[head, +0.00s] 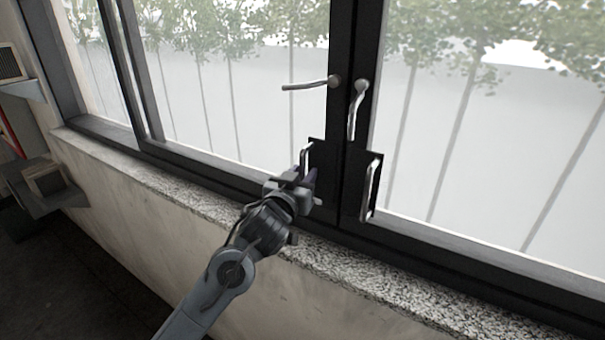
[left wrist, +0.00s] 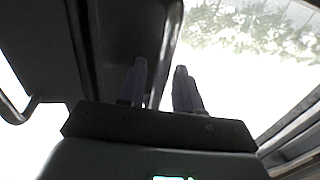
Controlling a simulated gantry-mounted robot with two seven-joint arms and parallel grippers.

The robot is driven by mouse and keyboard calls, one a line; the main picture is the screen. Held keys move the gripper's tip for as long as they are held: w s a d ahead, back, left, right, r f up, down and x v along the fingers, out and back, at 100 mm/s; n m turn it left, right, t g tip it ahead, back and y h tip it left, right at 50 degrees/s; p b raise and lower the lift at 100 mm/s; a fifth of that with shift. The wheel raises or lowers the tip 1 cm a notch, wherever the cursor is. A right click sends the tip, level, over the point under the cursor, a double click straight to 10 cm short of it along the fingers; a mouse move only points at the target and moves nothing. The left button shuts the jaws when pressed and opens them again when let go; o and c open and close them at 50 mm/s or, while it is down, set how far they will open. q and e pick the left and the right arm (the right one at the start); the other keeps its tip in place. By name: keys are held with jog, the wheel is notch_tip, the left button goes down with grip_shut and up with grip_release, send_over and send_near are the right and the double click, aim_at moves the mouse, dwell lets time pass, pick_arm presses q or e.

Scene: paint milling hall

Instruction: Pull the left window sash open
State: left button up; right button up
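The left window sash (head: 338,40) has a dark frame and a lever handle (head: 308,85) that lies level, pointing left. Below it a silver pull handle (head: 304,156) stands on a dark plate. My left gripper (head: 308,182) is at the lower part of this pull handle and hides some of it. My right gripper is not in view.
The right sash has a lever (head: 355,110) pointing down and its own pull handle (head: 370,188). A speckled stone sill (head: 400,285) runs below the window. Shelves with boxes (head: 45,180) stand at the far left.

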pick_arm(q)
jog(key=shift+c, duration=0.3)
grip_shut()
jog(key=shift+w, duration=0.1)
